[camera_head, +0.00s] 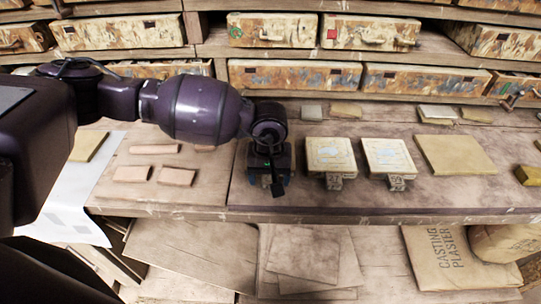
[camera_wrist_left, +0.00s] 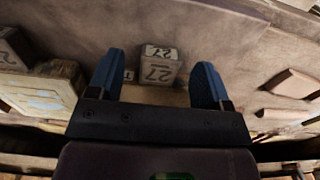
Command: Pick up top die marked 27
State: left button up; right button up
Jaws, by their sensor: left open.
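A small grey-brown die marked 27 (camera_wrist_left: 157,66) shows in the left wrist view, with the number on two of its faces. It lies beyond and between the two blue fingertips of my left gripper (camera_wrist_left: 160,62); I see no grip on it. In the head view my left gripper (camera_head: 270,180) points down over the bench near its front edge and hides this die. The fingers are apart. Another marked block (camera_wrist_left: 10,48) stands at the left of the wrist view; its mark is partly cut off. My right gripper is not in view.
Two square cream plates with pale patterns, a left one (camera_head: 331,153) and a right one (camera_head: 389,157), lie right of my gripper, with small marked blocks at their front edges. Several pinkish bricks (camera_head: 155,149) lie left. A tan slab (camera_head: 455,154) lies farther right. Shelves with crates stand behind.

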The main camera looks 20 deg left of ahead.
pick_arm(q)
jog(key=shift+f, duration=0.8)
jog(key=c, duration=1.2)
jog(key=shift+r, duration=0.1)
grip_shut()
